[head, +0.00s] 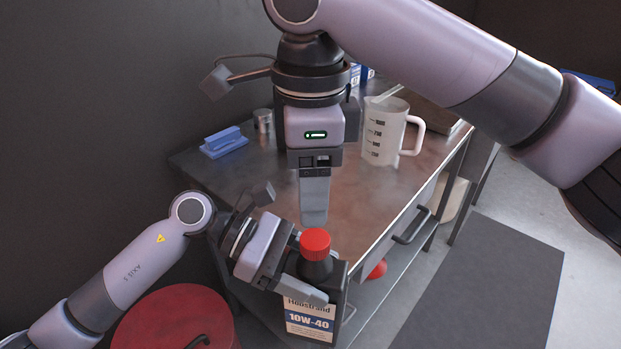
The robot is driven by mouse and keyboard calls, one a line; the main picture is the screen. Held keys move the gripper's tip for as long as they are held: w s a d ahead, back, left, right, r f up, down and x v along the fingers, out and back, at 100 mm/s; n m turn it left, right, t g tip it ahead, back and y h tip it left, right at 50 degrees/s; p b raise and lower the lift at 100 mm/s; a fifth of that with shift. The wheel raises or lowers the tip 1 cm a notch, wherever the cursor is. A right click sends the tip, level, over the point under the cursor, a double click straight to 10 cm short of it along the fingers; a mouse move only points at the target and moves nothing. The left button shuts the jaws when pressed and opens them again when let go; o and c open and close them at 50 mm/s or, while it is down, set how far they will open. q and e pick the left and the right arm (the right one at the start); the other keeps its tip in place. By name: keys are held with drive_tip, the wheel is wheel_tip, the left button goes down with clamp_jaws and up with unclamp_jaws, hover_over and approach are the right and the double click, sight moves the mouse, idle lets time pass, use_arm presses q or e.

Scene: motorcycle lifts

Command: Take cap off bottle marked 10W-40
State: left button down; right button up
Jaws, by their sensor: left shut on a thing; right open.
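A black bottle (340,295) carries a white and blue label (310,320) reading 10W-40. It is upright near the front end of the workbench, and what is under it is not shown. A red cap (315,243) sits on its neck. My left gripper (312,282) comes in from the left and is shut on the bottle just below the neck. My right gripper (314,205) points down above and behind the cap, apart from it. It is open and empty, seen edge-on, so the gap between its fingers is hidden.
A metal workbench (350,195) holds a white measuring jug (385,132), a blue object (224,142) and a small metal tin (263,122). A red drum (175,320) stands at the lower left. A dark mat (490,290) lies on the floor at right.

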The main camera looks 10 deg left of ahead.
sight(311, 237)
drive_tip(key=shift+f, duration=3.95)
drive_tip(key=c, duration=1.1)
